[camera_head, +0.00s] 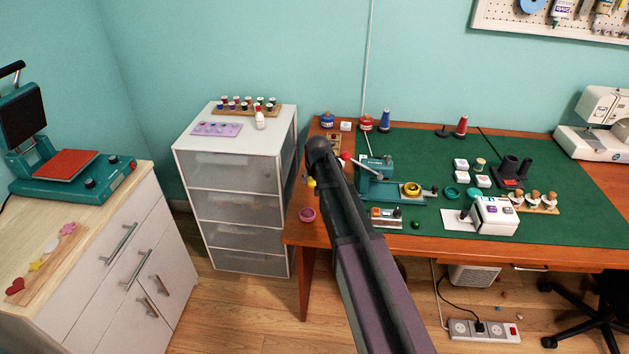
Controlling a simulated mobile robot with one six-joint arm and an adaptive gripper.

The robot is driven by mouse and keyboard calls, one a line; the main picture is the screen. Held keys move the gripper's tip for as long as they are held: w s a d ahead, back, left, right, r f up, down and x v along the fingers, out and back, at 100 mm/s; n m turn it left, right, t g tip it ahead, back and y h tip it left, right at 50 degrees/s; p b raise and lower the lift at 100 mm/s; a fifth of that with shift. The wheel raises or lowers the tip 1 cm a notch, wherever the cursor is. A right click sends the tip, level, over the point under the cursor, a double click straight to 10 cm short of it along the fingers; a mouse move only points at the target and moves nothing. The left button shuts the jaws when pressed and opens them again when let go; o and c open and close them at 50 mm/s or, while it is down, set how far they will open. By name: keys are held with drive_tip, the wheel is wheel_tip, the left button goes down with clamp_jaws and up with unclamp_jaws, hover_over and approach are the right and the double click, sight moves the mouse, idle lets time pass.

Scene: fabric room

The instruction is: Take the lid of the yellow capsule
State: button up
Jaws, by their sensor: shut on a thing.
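My arm reaches up from the bottom over the left end of the wooden desk. My gripper (306,177) is mostly hidden behind the arm; only a small grey part shows at its left side. It is shut on a small yellow piece, the yellow capsule's lid (311,184) as far as I can tell, at the desk's left edge. The arm covers part of it, so I cannot tell whether the capsule's body is joined to it or whether it touches the desk.
A pink round container (307,214) stands at the desk's front left corner. Blue (327,119) and red (366,122) containers stand at the back. A teal press (377,178) with a yellow ring (411,189) is right of my arm. The green mat (440,150) has clear patches.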

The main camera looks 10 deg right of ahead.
wheel_tip(320, 180, up, 3)
drive_tip(key=p, duration=0.3)
drive_tip(key=shift+r, duration=0.1)
drive_tip(key=s+d, duration=0.1)
drive_tip(key=s, duration=0.4)
drive_tip(key=s+d+r+p, duration=0.1)
drive_tip(key=s+d, duration=0.1)
drive_tip(key=s, duration=0.3)
drive_tip(key=s+d+p, duration=0.1)
drive_tip(key=s, duration=0.4)
drive_tip(key=shift+s+d+r, duration=0.15)
drive_tip(key=shift+d+r, duration=0.25)
